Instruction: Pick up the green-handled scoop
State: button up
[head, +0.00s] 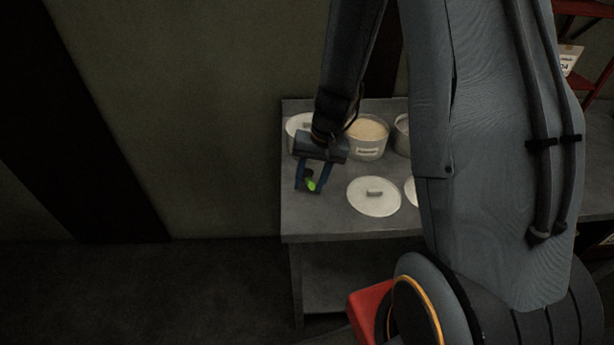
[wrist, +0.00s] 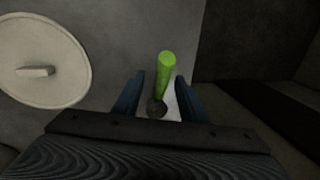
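The green-handled scoop (head: 311,185) is near the left end of the grey table. In the wrist view its bright green handle (wrist: 164,75) points away from my gripper, with a dark part at its near end. The rest of the scoop is mostly hidden by my gripper. My gripper (head: 310,188) is open, with its two blue fingers on either side of the handle. In the wrist view a gap shows between the handle and each finger (wrist: 158,82), narrower on the right.
A round white lid (head: 373,196) lies on the grey table (head: 330,222), right of my gripper; it also shows in the wrist view (wrist: 42,65). White tubs, one with pale contents (head: 368,143), stand behind. The table's left edge is close to the scoop.

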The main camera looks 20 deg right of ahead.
jog(key=shift+c, duration=0.2)
grip_shut()
jog(key=shift+r, duration=0.1)
